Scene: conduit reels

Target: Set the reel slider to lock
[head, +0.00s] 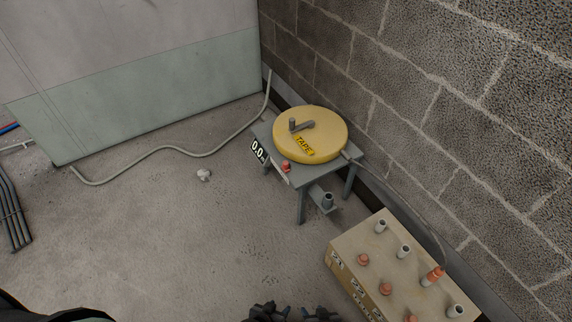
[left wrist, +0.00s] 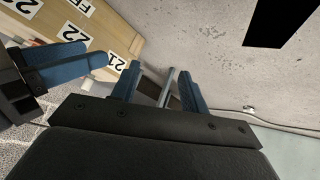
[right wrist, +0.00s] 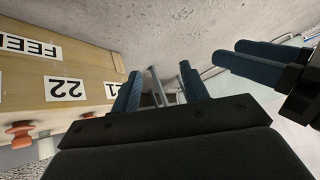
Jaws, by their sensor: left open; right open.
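The yellow reel (head: 318,126), with a TAPE label and a grey crank (head: 302,125) on top, sits on a grey stand (head: 345,167) by the block wall. A small red knob (head: 286,166) shows at the stand's front edge on a pale strip; I cannot tell whether it is the slider or read its setting. My left gripper (head: 272,311) and right gripper (head: 316,312) are side by side at the bottom of the head view, well short of the stand. Both are open and empty in the left wrist view (left wrist: 158,80) and right wrist view (right wrist: 158,75).
A wooden box (head: 350,254) with short grey tubes and orange caps stands at the lower right. A black-and-white 0.0 sign (head: 258,151) is on the stand's left side. A pale hose (head: 150,150) runs along the floor. A white scrap (head: 204,175) lies on clear floor.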

